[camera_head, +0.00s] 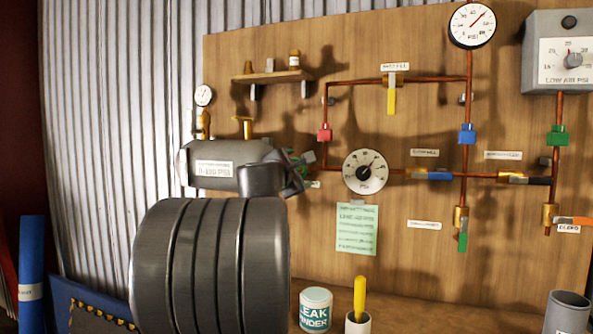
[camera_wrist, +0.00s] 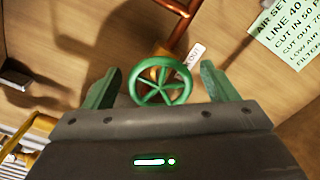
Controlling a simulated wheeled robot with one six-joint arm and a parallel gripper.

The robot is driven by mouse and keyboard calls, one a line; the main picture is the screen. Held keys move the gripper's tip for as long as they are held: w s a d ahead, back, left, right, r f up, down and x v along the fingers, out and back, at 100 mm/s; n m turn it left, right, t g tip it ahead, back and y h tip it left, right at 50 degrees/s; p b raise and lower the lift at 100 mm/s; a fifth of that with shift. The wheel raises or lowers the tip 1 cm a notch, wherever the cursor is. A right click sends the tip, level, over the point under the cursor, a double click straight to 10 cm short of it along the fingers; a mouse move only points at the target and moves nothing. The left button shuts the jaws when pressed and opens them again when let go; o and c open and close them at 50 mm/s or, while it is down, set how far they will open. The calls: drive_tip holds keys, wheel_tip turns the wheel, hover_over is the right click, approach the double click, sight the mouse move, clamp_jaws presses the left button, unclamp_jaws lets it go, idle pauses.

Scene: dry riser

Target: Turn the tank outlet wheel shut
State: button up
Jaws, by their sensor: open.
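The green tank outlet wheel (camera_wrist: 159,84) is a spoked handwheel, seen face-on in the wrist view beside a copper pipe. My gripper (camera_wrist: 160,72) is open, with one green finger on each side of the wheel and a gap to its rim on both sides. In the camera_head view my arm and gripper hide most of the wheel and its valve. The grey tank (camera_head: 214,169) with a pressure label lies on its side against the board, left of my gripper.
A round gauge (camera_head: 365,171) and a green instruction sheet (camera_head: 356,229) are right of my gripper. Copper pipes (camera_head: 395,79) with coloured valve levers cross the board. A leak finder tub (camera_head: 315,310) and a cup with a yellow stick (camera_head: 358,322) stand below.

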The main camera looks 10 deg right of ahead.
drive_tip(key=v, duration=1.3)
drive_tip(key=shift+s+a, duration=0.25)
drive_tip(key=shift+s, duration=0.1)
drive_tip(key=shift+w, duration=0.1)
drive_tip(key=x, duration=1.3)
drive_tip(key=shift+w+d, duration=0.25)
drive_tip(key=shift+w, duration=0.1)
drive_tip(key=shift+f, duration=0.1)
